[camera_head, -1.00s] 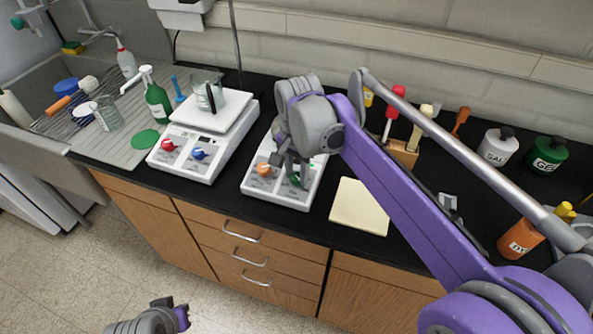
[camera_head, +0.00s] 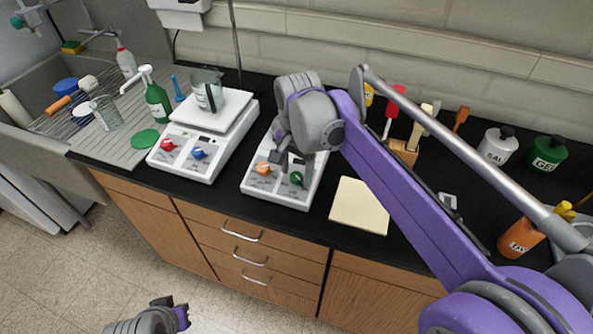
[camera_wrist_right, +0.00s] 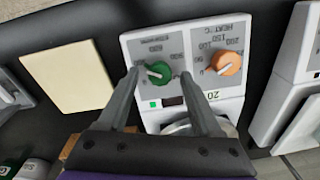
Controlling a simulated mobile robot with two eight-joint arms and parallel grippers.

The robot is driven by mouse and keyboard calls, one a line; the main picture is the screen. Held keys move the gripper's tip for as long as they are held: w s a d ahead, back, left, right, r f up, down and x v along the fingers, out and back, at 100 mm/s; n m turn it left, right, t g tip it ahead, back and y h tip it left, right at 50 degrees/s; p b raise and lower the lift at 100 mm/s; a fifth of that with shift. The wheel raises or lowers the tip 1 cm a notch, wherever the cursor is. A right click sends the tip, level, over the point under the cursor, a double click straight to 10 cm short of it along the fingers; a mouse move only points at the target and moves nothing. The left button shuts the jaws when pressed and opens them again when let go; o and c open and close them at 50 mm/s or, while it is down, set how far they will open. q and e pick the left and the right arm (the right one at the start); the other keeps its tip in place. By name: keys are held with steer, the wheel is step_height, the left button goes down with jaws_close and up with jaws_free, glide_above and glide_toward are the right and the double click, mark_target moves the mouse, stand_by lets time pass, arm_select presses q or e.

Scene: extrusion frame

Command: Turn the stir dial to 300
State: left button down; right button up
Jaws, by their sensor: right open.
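The hotplate device (camera_head: 283,190) under my right gripper has an orange dial (camera_head: 264,168) and a green dial (camera_head: 296,178). In the right wrist view the orange dial (camera_wrist_right: 227,62) has heat markings, and the green dial (camera_wrist_right: 158,72) has a scale with 600 readable. My right gripper (camera_head: 293,167) is open just above the green dial. In the right wrist view the dial shows between its fingers (camera_wrist_right: 160,74), apart from them. My left gripper (camera_head: 178,312) is low at the bottom edge; its jaw opening is unclear.
A cream pad (camera_head: 359,206) lies right of the hotplate. Bottles, including a green one (camera_head: 157,103), and a sink are around. The counter's front edge is near.

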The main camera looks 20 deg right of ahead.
mark_target(297, 178)
arm_select(q)
steer(key=shift+w+r+p, duration=0.2)
steer(key=shift+r+p, duration=0.2)
steer(key=shift+r, duration=0.15)
arm_select(e)
step_height(297, 178, up, 10)
steer(key=shift+s, duration=0.4)
arm_select(q)
steer(key=shift+s, duration=0.1)
